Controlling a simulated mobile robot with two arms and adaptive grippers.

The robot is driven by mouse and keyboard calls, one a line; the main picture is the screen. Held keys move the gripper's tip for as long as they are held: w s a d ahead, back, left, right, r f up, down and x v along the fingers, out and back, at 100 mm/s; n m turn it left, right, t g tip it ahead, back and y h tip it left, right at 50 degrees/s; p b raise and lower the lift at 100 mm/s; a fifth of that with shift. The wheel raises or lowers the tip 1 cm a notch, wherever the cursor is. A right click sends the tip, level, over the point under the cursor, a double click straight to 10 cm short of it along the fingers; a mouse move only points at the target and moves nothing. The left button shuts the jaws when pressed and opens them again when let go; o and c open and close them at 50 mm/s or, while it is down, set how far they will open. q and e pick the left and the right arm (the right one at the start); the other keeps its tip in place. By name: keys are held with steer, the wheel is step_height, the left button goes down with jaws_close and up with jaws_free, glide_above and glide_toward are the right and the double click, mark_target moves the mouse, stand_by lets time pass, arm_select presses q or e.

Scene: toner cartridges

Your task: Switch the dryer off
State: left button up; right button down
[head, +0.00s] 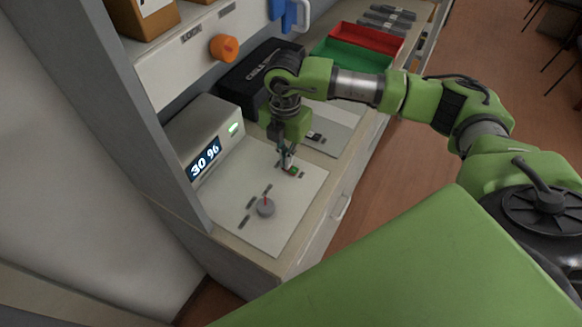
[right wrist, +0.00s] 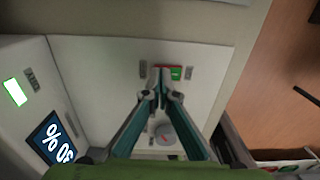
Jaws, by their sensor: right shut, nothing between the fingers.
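The dryer is a grey box (head: 205,135) with a lit display (head: 204,159) that seems to read 30 % and a glowing green lamp (head: 235,129). A pale control panel (head: 300,200) lies in front of it. A small red and green switch (head: 293,170) sits near the panel's far end; its green part (right wrist: 176,73) shows in the right wrist view, partly hidden by my fingertips. My right gripper (head: 286,160) is shut and empty, pointing down at the switch. I cannot tell whether it touches. My left gripper is not in view.
A grey knob with a red mark (head: 265,207) stands on the panel's near part. A black case (head: 250,75), a green tray (head: 350,55) and a red tray (head: 370,38) are farther back. An orange knob (head: 224,47) sticks out of the wall.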

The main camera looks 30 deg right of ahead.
steer(key=shift+f, duration=0.3)
steer(key=shift+r+p, duration=2)
steer(key=shift+r, duration=1.6)
steer(key=shift+f, duration=0.1)
